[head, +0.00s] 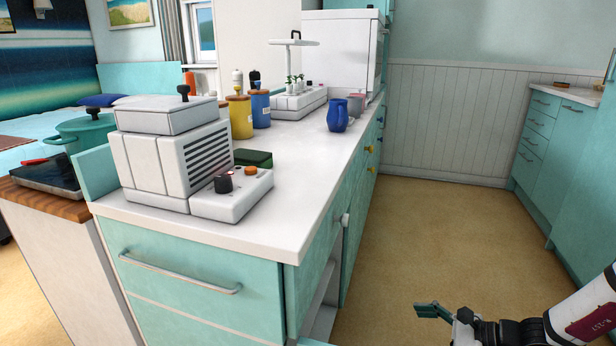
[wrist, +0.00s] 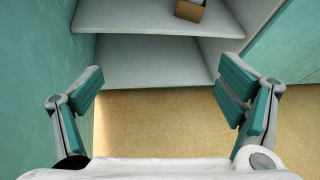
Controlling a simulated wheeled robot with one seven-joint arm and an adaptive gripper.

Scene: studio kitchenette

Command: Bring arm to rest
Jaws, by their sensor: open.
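My gripper (wrist: 160,95) is open and empty in the wrist view, with its two teal-padded fingers spread wide apart. Between and beyond the fingers are open shelves (wrist: 150,62) and the tan floor. In the head view my gripper (head: 436,314) is at the lower right, over the floor, to the right of the counter. Only part of it shows there. My white arm reaches in from the right edge.
A white counter (head: 300,150) on teal cabinets (head: 205,290) runs along the left, with a white appliance (head: 170,160) and a blue mug (head: 338,116) on it. A brown box (wrist: 190,11) sits on the upper shelf. The floor (head: 430,225) is clear.

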